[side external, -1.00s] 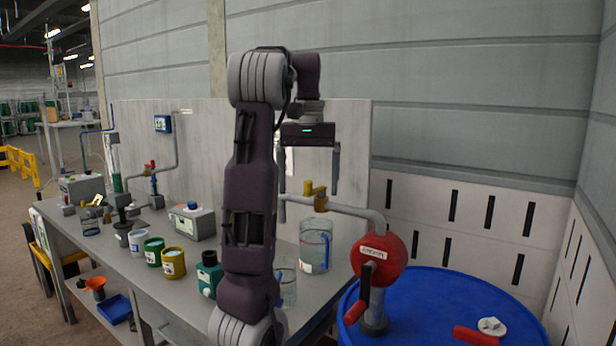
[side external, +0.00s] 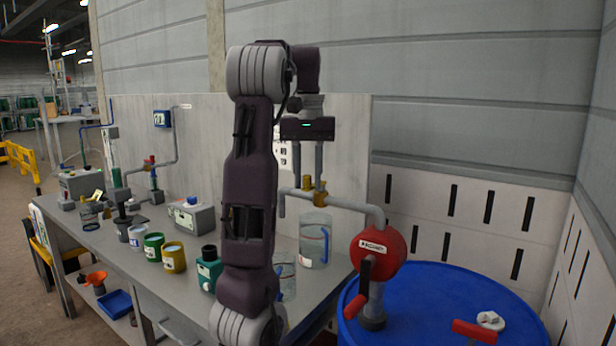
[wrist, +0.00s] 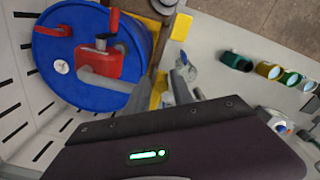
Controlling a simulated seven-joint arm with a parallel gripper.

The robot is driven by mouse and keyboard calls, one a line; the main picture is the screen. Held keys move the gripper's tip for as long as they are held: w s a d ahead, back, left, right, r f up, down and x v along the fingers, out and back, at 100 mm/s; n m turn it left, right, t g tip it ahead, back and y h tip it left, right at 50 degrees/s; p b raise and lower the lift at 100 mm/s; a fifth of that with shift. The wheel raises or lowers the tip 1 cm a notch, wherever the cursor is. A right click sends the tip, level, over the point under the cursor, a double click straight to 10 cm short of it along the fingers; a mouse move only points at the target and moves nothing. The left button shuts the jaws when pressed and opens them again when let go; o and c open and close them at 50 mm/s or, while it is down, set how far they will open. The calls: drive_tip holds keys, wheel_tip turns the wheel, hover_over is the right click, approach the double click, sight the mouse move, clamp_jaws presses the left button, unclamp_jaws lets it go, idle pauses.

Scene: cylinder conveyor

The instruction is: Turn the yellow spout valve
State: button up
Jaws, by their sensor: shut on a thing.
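The yellow spout valve (side external: 320,197) sits on the grey spout pipe (side external: 352,207) that runs from the red pump, above a glass jug with a blue handle (side external: 314,240). My gripper (side external: 308,186) points straight down over the pipe. Its two fingers are close together and shut on the upper part of the valve, with yellow showing at the fingertips. In the wrist view a yellow part of the valve (wrist: 158,91) shows beside the fingers. The exact finger contact is too small to tell.
The red pump (side external: 377,251) stands on a blue drum (side external: 430,290) at the right. Green (side external: 154,246) and yellow (side external: 174,257) cups, a teal bottle (side external: 209,270) and a grey box device (side external: 190,217) stand on the bench to the left. A wall panel stands behind.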

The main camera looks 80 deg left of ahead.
drive_tip(key=shift+o, duration=0.7)
drive_tip(key=shift+s+a, duration=0.45)
drive_tip(key=shift+a, duration=0.25)
drive_tip(key=shift+s+a, duration=0.1)
drive_tip(key=shift+a, duration=0.6)
drive_tip(key=shift+a, duration=0.25)
drive_tip(key=shift+w+a, duration=0.25)
drive_tip(key=shift+a, duration=0.1)
clamp_jaws()
drive_tip(key=shift+a, duration=0.1)
